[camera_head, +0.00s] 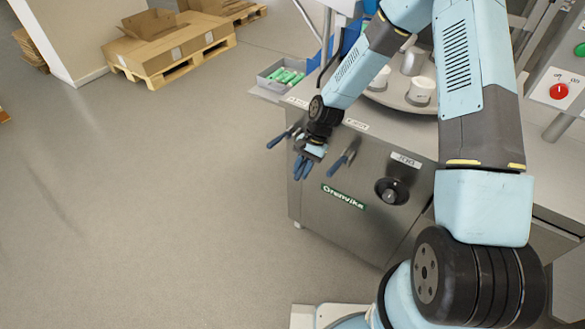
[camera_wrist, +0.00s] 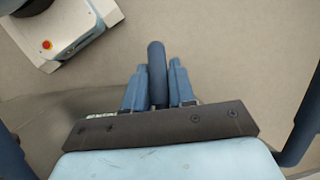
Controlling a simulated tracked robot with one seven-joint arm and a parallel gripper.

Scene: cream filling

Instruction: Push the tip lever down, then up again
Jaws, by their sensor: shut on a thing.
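Several short levers with dark blue handles stick out of the front of the steel machine (camera_head: 325,205). One lever (camera_head: 279,139) is left of my gripper and another (camera_head: 345,159) is right of it. My gripper (camera_head: 302,170) is shut on a lever between them, whose blue handle (camera_wrist: 157,72) shows between the two fingers in the wrist view and reaches past their tips. The lever labels are too small or hidden to read, so I cannot tell from lettering which is the tip lever. My wrist hides the held lever's root.
The side levers also show at the edges of the wrist view, the right one clearly (camera_wrist: 298,135). A black knob (camera_head: 391,191) is right on the machine front. A grey bin with green items (camera_head: 284,76) stands behind. Open floor (camera_head: 150,200) lies left.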

